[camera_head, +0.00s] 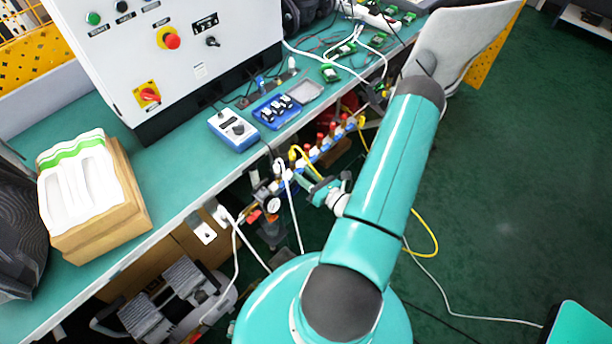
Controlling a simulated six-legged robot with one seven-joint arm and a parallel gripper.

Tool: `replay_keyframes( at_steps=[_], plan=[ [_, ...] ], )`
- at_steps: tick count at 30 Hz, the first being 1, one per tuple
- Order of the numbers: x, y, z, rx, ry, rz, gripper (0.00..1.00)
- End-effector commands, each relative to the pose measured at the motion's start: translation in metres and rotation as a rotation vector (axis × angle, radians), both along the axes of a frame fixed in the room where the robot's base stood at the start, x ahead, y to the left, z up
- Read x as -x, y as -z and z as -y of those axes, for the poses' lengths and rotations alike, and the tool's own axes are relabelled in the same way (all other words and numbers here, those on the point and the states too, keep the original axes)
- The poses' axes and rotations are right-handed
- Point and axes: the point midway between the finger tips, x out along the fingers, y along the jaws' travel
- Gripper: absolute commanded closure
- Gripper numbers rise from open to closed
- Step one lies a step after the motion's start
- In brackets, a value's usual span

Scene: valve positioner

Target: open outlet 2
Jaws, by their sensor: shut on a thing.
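A valve manifold with several red-topped outlets (320,137) and blue parts runs diagonally below the front edge of the workbench, near the middle of the view. A round pressure gauge (273,205) is at its lower left end. My gripper (303,177) is small in view, beside the lower left part of the manifold. It is shut on a part there, seemingly a valve handle. The fingertips and the held part are too small to see clearly. I cannot tell which outlet is number 2 or how its handle is turned.
The teal workbench (180,170) carries a control cabinet (180,50), a blue-grey box (233,130), a blue tray (278,110) and a wooden box (100,210). White and yellow hoses hang near the gripper. A compressor-like machine (175,300) is below. Floor (510,190) at right is largely clear.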

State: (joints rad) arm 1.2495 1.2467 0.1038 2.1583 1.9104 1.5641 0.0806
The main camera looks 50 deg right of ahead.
Motion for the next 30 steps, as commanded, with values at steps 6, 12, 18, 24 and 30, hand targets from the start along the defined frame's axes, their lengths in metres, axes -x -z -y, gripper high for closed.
replay_keyframes(
  at_steps=[6,12,18,24,30],
  plan=[
    [0.001,0.0011,0.0002,-0.154,0.002,-0.006,0.86],
    [0.0012,0.0015,0.0004,-0.34,0.003,-0.012,0.86],
    [0.0011,0.0016,0.0002,-0.53,0.002,-0.018,0.86],
    [0.0011,0.0019,0.0004,-0.719,0.003,-0.024,0.86],
    [0.0012,0.002,0.0,-0.904,0.002,-0.029,0.86]
  ],
)
